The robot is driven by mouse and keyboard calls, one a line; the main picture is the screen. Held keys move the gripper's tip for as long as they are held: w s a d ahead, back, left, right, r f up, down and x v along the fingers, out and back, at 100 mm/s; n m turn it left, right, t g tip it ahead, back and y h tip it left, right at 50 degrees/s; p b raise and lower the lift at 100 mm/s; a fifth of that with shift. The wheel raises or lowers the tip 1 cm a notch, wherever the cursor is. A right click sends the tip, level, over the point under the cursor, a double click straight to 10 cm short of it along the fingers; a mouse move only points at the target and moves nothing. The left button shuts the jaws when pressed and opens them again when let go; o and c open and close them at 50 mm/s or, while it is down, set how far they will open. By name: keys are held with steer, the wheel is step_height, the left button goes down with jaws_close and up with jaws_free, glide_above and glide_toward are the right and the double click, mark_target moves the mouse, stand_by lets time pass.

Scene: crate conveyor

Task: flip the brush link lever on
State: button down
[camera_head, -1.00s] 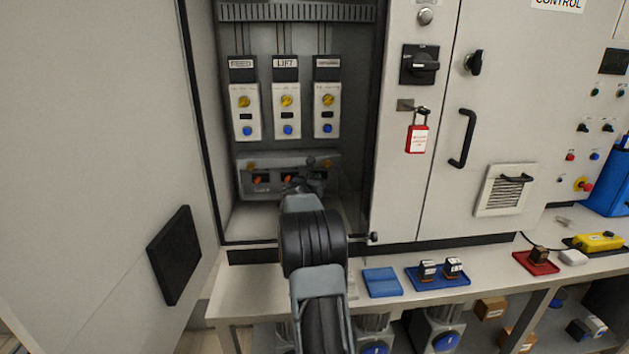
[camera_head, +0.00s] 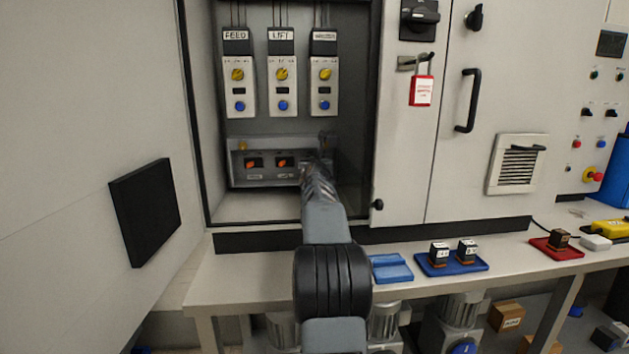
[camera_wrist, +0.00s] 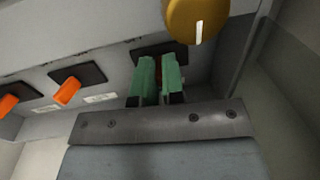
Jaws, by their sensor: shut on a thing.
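A grey lever box (camera_head: 270,180) sits low in the open cabinet, with a row of orange levers on black plates. The left lever (camera_head: 253,162) and middle lever (camera_head: 283,162) show clear; they also show in the wrist view as a far-left lever (camera_wrist: 8,103) and the one beside it (camera_wrist: 67,90). My gripper (camera_head: 318,168) is at the right end of the row. In the wrist view its green fingers (camera_wrist: 158,72) are closed at the third black plate (camera_wrist: 152,50), around the brush link lever, which they hide. Its label is not readable.
A yellow knob (camera_wrist: 198,18) is close above my fingers. The cabinet's side wall (camera_wrist: 285,75) is close to their right. Drive units (camera_head: 282,88) hang above the box. The open door (camera_head: 90,130) stands left; a bench (camera_head: 250,280) runs below.

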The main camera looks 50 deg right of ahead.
steer(key=shift+f+n+t+y+b, duration=0.1)
steer(key=shift+n+t+y+b, duration=0.25)
steer(key=shift+b, duration=0.55)
steer(key=c, duration=1.2)
jaws_free()
steer(key=shift+s, duration=0.15)
steer(key=b+v, duration=0.3)
steer(key=v, duration=1)
steer(key=shift+s+a+b, duration=0.25)
steer(key=shift+a+b, duration=0.05)
steer(key=shift+a, duration=0.05)
